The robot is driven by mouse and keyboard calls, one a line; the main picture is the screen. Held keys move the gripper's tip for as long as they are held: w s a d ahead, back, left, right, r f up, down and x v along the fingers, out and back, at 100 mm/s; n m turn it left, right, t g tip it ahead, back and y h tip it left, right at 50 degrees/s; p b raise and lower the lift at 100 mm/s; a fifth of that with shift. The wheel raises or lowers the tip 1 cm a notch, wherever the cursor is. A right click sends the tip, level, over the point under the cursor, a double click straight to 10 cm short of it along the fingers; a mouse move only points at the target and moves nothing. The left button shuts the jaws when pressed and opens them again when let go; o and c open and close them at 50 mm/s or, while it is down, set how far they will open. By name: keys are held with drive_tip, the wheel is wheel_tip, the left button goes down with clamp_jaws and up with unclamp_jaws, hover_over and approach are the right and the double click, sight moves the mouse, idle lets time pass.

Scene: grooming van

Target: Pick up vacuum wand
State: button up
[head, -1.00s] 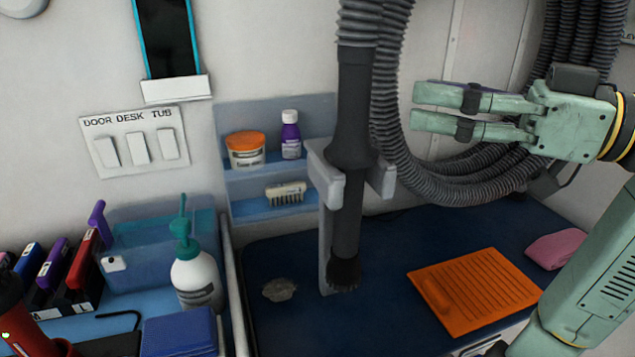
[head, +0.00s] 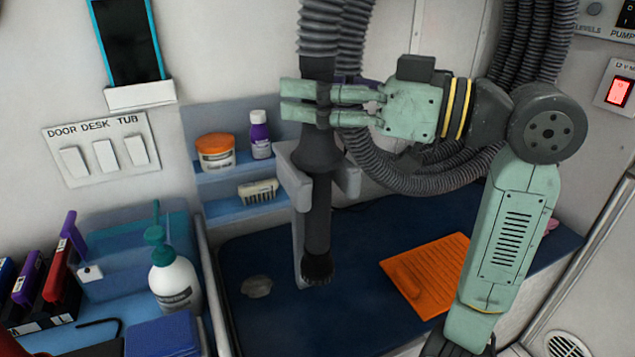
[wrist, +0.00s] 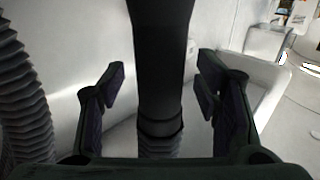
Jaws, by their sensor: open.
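The vacuum wand (head: 318,205) is a dark grey tube with a flared middle and a brush end, hanging upright in a grey holder (head: 296,185). A ribbed hose (head: 321,30) runs up from its top. My gripper (head: 300,103) is level with the upper part of the wand, above the holder, and its fingers cross in front of the wand in the head view. In the wrist view the wand (wrist: 160,65) stands between the two open fingers (wrist: 158,95), with a gap visible on each side. I cannot see any contact.
Looped hoses (head: 410,170) hang behind my gripper. A blue shelf (head: 225,208) with an orange-lidded jar (head: 215,152) and a purple bottle (head: 260,135) is left of the wand. An orange mat (head: 428,270) lies on the dark blue surface (head: 350,300) below.

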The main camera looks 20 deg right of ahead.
drive_tip(key=shift+c, duration=0.3)
clamp_jaws()
idle(0.3)
